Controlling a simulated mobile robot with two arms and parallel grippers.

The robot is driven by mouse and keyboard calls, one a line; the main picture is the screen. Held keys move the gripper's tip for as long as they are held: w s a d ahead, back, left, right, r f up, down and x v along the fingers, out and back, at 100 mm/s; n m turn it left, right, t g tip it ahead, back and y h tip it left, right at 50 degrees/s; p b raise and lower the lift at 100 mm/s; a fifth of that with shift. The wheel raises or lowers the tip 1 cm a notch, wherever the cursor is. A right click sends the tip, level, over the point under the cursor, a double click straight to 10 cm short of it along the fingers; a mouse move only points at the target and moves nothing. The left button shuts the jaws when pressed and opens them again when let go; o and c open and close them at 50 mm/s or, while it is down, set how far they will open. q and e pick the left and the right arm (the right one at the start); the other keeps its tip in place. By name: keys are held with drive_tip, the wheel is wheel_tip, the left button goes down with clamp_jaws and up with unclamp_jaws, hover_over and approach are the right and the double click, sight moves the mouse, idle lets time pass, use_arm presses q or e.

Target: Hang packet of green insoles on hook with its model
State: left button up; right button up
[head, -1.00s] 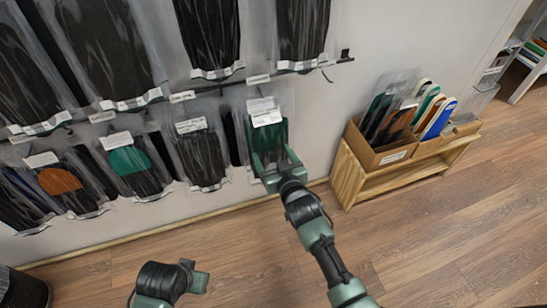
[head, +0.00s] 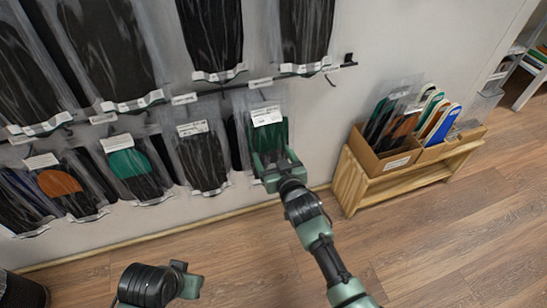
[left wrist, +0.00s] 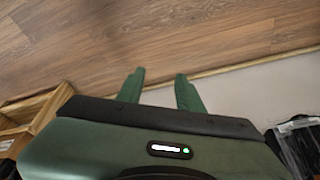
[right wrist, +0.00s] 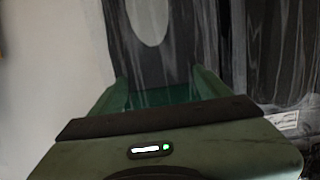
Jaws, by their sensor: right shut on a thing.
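A clear packet with green insoles (head: 283,132) and a white label is upright against the wall display in the head view, near the right end of the lower row. My right gripper (head: 277,165) is shut on its lower part. In the right wrist view, the right gripper's fingers (right wrist: 160,92) have green between them, with dark insoles in clear film behind. The lower hook rail (head: 215,90) runs just above the packet; whether the packet's top is on a hook cannot be told. My left gripper (head: 188,281) is low over the floor, open and empty in the left wrist view (left wrist: 158,90).
Another green-topped packet (head: 128,163), an orange-topped packet (head: 60,183) and several black packets hang along the lower row. Longer black packets hang above. A wooden stand (head: 365,185) with a cardboard box (head: 385,162) of insoles is at the right. The floor in front is clear.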

drive_tip(key=shift+w+a, duration=0.1)
drive_tip(key=shift+w, duration=0.2)
drive_tip(key=shift+w+a+f+b, duration=0.1)
drive_tip(key=shift+w+f+b, duration=0.1)
drive_tip(key=shift+w+b, duration=0.25)
drive_tip(key=shift+w+f, duration=0.2)
use_arm(q)
drive_tip(key=v, duration=0.4)
drive_tip(key=shift+r, duration=0.3)
use_arm(e)
drive_tip(key=shift+a, duration=0.1)
drive_tip(key=shift+f, duration=0.15)
drive_tip(key=o, duration=1.5)
drive_tip(key=shift+c, duration=0.2)
use_arm(q)
drive_tip(key=shift+f, duration=0.3)
drive_tip(key=shift+r, duration=0.1)
